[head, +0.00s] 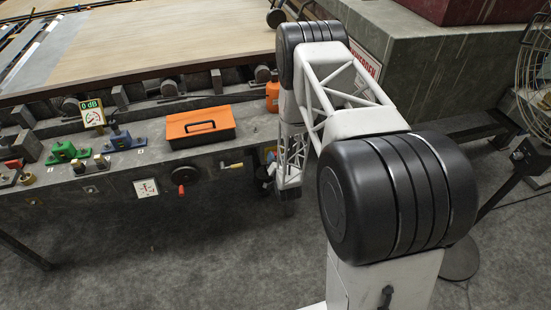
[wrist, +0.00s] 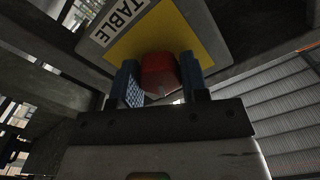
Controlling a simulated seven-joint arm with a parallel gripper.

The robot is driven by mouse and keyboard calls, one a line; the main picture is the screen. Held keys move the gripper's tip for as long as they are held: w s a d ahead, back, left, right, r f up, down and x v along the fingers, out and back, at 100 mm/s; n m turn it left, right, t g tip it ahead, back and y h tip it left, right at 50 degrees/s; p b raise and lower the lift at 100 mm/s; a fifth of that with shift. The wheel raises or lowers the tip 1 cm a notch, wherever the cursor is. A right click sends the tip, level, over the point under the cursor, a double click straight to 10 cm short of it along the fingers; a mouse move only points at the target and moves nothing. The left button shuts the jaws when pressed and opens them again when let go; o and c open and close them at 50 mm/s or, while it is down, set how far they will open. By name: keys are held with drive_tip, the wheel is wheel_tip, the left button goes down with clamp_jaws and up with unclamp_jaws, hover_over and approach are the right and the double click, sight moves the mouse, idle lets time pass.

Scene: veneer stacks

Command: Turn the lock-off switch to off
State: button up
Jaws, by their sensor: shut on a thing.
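The lock-off switch shows in the wrist view as a red knob (wrist: 159,72) on a yellow plate (wrist: 140,42). The plate is on a grey box (wrist: 203,25) with a white label reading "TABLE". My gripper (wrist: 159,82) has its two blue-padded fingers on either side of the red knob and is shut on it. Which way the knob is turned is hard to tell, and any position marks are hidden or too dark to read. In the head view my gripper is low by the bench front, and my own arm mostly hides it and the switch.
An orange toolbox (head: 201,124) and an orange container (head: 272,96) stand on the bench edge. A black dial with a red handle (head: 182,182), a gauge (head: 146,187) and a yellow handle (head: 233,166) are on the bench front. The grey floor (head: 200,260) before it is clear.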

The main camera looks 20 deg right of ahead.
drive_tip(key=n, duration=1.1)
drive_tip(key=shift+n, duration=1.9)
drive_tip(key=o, duration=0.9)
drive_tip(key=shift+o, duration=0.2)
drive_tip(key=s, duration=0.7)
drive_tip(key=shift+s, duration=0.4)
